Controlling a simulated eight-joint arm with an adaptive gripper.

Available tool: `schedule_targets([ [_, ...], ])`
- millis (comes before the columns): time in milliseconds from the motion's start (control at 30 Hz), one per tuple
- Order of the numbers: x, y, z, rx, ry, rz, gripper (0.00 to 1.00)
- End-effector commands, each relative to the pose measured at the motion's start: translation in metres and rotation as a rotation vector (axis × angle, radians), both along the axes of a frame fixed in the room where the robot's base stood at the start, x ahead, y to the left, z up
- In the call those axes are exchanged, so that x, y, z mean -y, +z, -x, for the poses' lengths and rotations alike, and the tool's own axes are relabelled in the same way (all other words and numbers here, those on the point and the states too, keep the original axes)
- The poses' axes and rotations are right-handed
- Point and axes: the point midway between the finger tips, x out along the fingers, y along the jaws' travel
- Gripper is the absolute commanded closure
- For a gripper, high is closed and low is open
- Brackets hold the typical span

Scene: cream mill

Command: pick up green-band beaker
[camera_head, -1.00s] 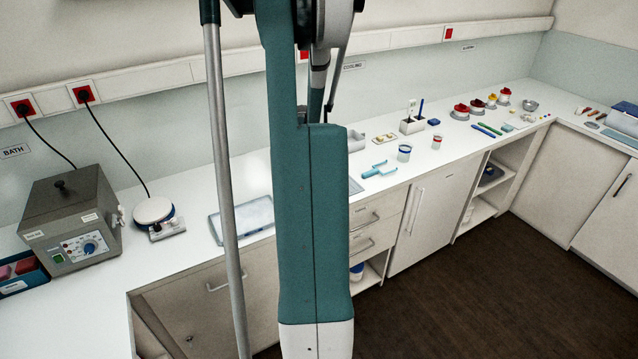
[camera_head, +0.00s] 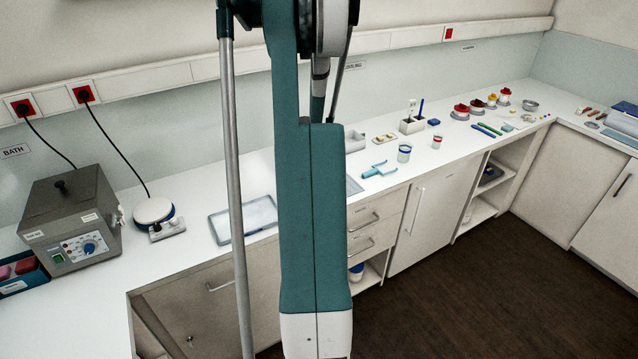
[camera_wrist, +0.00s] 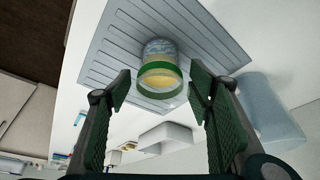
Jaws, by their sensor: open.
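The green-band beaker (camera_wrist: 160,70) shows in the wrist view, with a green band near its rim and something yellowish inside. It stands on a grey ribbed tray (camera_wrist: 200,45). My gripper (camera_wrist: 160,88) is open, with one green finger on each side of the picture. The beaker is between and a little beyond the fingertips, and I see no contact. In the head view my arm hides the beaker and my gripper.
In the wrist view a pale blue-grey cylinder (camera_wrist: 268,108) stands close to the right finger, and a white block-like container (camera_wrist: 166,138) lies below the beaker. In the head view a blue-banded beaker (camera_head: 404,152) and a light blue tool (camera_head: 378,170) are on the counter.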

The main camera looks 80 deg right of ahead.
Motion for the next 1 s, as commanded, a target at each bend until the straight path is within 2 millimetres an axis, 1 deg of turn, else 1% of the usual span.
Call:
schedule_targets([
  [333,-0.0001,0.0002,0.0001,0.000,0.000,0.000,0.48],
  [367,-0.0001,0.0002,0.0001,0.000,0.000,0.000,0.51],
  [500,-0.0001,0.0002,0.0001,0.000,0.000,0.000,0.68],
  [833,-0.0001,0.0013,0.0001,0.000,0.000,0.000,0.68],
  [1000,-0.0004,0.0082,0.0002,0.000,0.000,0.000,0.68],
])
